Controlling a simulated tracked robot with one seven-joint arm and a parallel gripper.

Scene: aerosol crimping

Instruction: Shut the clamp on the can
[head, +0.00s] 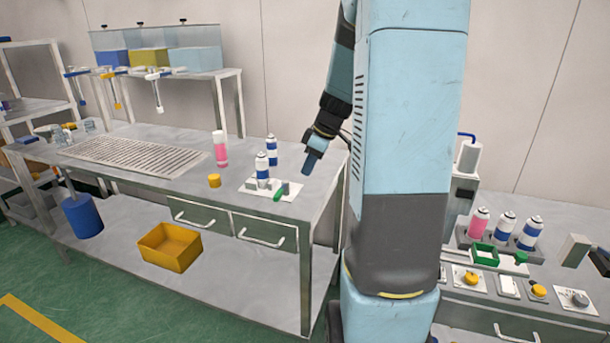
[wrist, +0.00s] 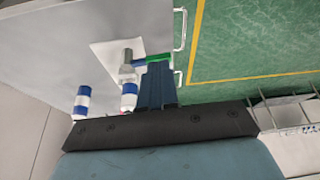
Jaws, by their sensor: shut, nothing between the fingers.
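The clamp is a grey block with a green handle (head: 281,192) on a white plate (head: 252,191) on the bench. A blue-and-white can (head: 262,168) stands upright at the clamp; I cannot tell whether the jaw touches it. In the wrist view, the green handle (wrist: 158,58), grey clamp part (wrist: 127,62) and can (wrist: 128,96) lie just beyond my gripper. My gripper (head: 308,172) points down, above and to the right of the clamp. Its dark blue fingers (wrist: 159,66) are shut and empty, appearing close to the handle; whether they touch it is unclear.
A second blue-and-white can (head: 271,148) stands behind the clamp. A pink can (head: 220,152) and a yellow cup (head: 214,181) stand to its left. A slotted grate (head: 130,155) lies farther left. The right bench carries several cans and a green frame (head: 485,256).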

